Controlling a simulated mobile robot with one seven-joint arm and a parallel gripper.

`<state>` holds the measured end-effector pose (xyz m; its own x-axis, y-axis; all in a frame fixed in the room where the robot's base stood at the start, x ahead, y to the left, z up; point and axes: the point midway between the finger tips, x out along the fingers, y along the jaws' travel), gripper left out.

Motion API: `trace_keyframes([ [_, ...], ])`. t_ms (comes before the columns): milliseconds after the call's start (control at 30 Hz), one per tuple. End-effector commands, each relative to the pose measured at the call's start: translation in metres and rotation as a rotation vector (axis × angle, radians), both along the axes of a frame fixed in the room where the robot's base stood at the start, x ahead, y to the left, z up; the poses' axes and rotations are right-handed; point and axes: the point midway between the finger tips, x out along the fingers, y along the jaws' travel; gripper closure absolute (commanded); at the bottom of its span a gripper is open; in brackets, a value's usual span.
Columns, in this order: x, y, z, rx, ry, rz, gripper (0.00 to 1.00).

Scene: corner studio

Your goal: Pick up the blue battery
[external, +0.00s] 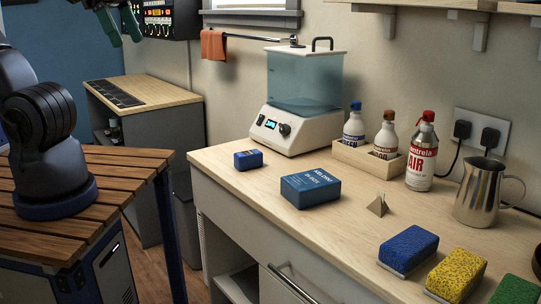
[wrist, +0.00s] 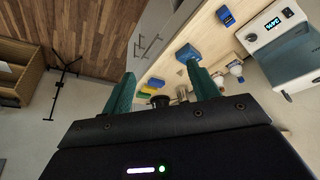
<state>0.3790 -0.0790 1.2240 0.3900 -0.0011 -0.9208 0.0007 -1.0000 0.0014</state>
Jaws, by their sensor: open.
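Two blue blocks lie on the wooden counter. The larger blue block (external: 310,188) has pale lettering and sits mid-counter; it also shows in the wrist view (wrist: 188,53). The smaller blue block (external: 248,159) lies behind it to the left, near the white appliance, and shows at the top of the wrist view (wrist: 226,16). I cannot read the lettering, so I cannot tell which one is the battery. My gripper (wrist: 161,68) has green fingers, is open and empty, and is well away from both blocks. In the external view its fingers (external: 125,40) show at the top left, partly cut off.
A white appliance with a clear tank (external: 305,95) stands behind the blocks. A bottle tray (external: 350,158), spray can (external: 421,155), metal pitcher (external: 482,195) and small wedge (external: 378,206) stand right. Blue (external: 408,250), yellow (external: 456,275) and green sponges line the front right.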

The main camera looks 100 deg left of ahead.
Motion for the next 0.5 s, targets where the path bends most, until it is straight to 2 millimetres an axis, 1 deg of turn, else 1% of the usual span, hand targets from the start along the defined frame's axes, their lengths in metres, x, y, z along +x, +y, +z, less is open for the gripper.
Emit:
trace_keyframes([
  [267, 0.003, 0.002, -0.001, -0.001, 0.005, 0.007, 0.40],
  [367, 0.013, 0.006, -0.004, -0.004, 0.021, 0.030, 0.40],
  [500, 0.037, 0.020, -0.012, -0.013, 0.057, 0.084, 0.40],
])
